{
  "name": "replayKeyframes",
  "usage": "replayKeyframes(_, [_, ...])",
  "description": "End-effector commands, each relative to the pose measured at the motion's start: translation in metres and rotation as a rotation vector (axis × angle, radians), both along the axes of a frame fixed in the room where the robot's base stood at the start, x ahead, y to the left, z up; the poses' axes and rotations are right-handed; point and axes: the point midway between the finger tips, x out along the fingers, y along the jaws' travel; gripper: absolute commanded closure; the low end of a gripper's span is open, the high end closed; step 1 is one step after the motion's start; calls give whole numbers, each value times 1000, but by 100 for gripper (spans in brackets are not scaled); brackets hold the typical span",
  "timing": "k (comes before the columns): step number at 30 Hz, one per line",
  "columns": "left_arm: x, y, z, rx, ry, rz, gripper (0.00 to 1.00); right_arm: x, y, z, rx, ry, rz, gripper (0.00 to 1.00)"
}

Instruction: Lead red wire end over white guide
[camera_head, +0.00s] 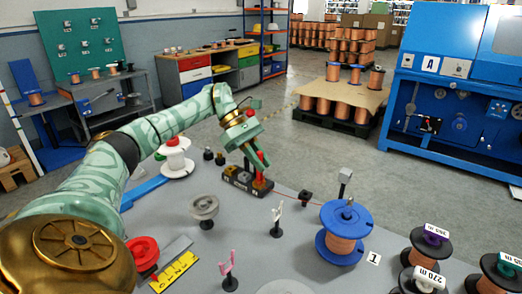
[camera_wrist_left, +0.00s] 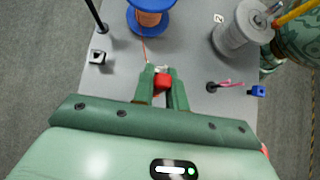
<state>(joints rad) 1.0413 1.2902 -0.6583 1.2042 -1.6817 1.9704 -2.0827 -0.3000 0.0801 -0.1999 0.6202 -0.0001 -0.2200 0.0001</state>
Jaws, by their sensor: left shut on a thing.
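My left gripper (camera_head: 258,160) is shut on the red wire end, a red piece (camera_wrist_left: 162,82) seen between its fingers in the left wrist view. In the head view it is above the black block (camera_head: 246,183) at the back of the table. The thin red wire (camera_head: 310,201) runs to the blue spool (camera_head: 345,232) wound with copper. The white guide (camera_head: 277,213), a small forked post, stands on the table between the gripper and the spool, apart from the gripper. A pale bit lies beyond the fingertips in the wrist view; I cannot tell what it is. My right gripper is not in view.
A pink guide (camera_head: 228,262) and a grey pulley (camera_head: 205,209) stand nearer the front left. A small black block (camera_head: 305,197) and a grey-topped post (camera_head: 344,180) are near the blue spool. Several black-flanged spools (camera_head: 428,245) stand at right. A yellow ruler (camera_head: 173,262) lies at front left.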

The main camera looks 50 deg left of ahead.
Motion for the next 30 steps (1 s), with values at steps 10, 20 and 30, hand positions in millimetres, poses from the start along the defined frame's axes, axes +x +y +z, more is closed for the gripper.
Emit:
replayKeyframes(10, [0,-1,-9,0,0,0,100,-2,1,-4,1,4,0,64])
replayKeyframes(20, [0,-1,-36,0,5,-1,100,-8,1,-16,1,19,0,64])
replayKeyframes(30, [0,0,-55,-1,2,-1,100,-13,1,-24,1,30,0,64])
